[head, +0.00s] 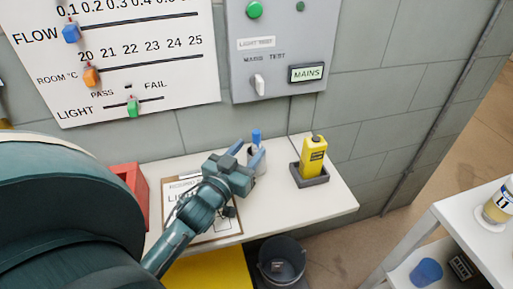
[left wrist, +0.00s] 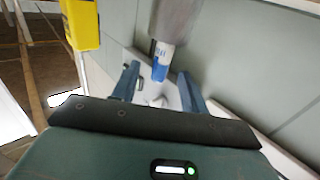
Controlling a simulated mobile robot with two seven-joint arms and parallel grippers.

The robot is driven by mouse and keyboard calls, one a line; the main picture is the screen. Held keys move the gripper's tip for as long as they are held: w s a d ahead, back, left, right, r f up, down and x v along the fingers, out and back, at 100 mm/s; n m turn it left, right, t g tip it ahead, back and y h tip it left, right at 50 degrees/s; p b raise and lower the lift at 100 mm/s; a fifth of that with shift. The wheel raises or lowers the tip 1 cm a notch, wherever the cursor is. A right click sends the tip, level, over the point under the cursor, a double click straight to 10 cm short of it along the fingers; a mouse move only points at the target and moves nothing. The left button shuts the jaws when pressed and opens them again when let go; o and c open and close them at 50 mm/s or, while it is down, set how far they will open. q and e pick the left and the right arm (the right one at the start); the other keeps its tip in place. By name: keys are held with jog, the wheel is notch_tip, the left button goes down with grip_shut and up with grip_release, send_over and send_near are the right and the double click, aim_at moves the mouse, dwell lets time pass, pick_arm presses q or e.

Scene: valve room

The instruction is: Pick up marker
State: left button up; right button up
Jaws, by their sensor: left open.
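A marker (head: 257,136) with a blue end stands upright in a small grey cup (head: 260,160) on the white shelf against the wall. In the left wrist view the marker (left wrist: 161,62) shows its blue and white body sticking out of the grey cup (left wrist: 176,16). My left gripper (head: 248,153) is open at the cup. In the left wrist view its fingers (left wrist: 158,72) are on either side of the marker, with gaps visible. I cannot tell how deep the marker sits between them. My right gripper is not in view.
A yellow meter (head: 313,158) stands in a dark holder right of the cup. A clipboard (head: 205,222) and red bin (head: 130,190) are to the left. A dark bucket (head: 281,262) is below. A white cart (head: 440,235) stands at right.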

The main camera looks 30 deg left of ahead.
aim_at(254, 142)
pick_arm(q)
jog(key=w, duration=0.5)
jog(key=shift+w+a+r+p, duration=0.1)
jog(key=shift+a+r+p, duration=0.05)
jog(key=shift+a+p, duration=0.15)
jog(key=shift+c, duration=0.2)
grip_shut()
